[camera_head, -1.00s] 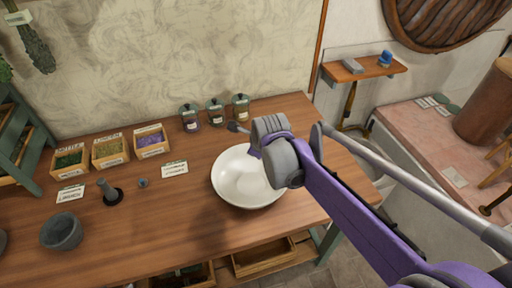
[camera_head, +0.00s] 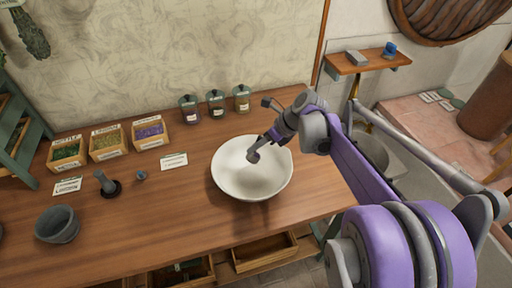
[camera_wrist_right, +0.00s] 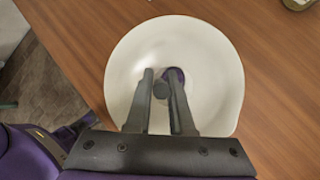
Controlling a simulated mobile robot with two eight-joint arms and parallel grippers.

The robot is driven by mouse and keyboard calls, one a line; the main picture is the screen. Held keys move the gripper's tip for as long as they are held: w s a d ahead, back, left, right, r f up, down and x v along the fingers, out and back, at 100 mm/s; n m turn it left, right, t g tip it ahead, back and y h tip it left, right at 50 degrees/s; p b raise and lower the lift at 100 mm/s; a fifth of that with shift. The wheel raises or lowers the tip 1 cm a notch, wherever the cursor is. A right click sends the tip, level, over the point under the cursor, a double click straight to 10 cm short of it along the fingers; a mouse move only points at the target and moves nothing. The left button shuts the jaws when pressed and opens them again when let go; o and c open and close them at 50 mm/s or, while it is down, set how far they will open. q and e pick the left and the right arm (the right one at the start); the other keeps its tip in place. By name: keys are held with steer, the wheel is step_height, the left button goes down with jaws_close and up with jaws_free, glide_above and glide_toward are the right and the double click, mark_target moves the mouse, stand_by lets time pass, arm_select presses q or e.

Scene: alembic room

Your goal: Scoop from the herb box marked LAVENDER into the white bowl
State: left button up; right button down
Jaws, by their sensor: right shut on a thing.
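The white bowl (camera_head: 226,181) stands on the wooden table and fills much of the right wrist view (camera_wrist_right: 125,60). My right gripper (camera_head: 273,136) is above the bowl's right side, shut on a grey scoop (camera_head: 253,156), whose round end hangs over the bowl. In the right wrist view the fingers (camera_wrist_right: 162,80) close around the grey handle, with a dark purple patch (camera_wrist_right: 177,75) beyond it; I cannot tell whether that lies in the scoop or the bowl. The herb box with purple contents (camera_head: 153,143) is at the right of three boxes; its label is too small to read surely. My left gripper is out of view.
Two more herb boxes (camera_head: 109,155) stand left of the purple one. Three lidded jars (camera_head: 216,104) stand behind the bowl. Table in front of the bowl is clear.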

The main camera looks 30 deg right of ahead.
steer(key=shift+s+f+y+b, duration=0.1)
steer(key=shift+f+y+b, duration=0.05)
steer(key=shift+y+b, duration=0.45)
steer(key=shift+m+y+b, duration=0.5)
steer(key=shift+y+b, duration=0.25)
steer(key=shift+y, duration=0.35)
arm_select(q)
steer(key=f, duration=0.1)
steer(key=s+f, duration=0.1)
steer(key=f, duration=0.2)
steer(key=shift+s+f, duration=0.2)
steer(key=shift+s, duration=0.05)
arm_select(e)
steer(key=shift+y, duration=0.3)
steer(key=shift+r, duration=0.2)
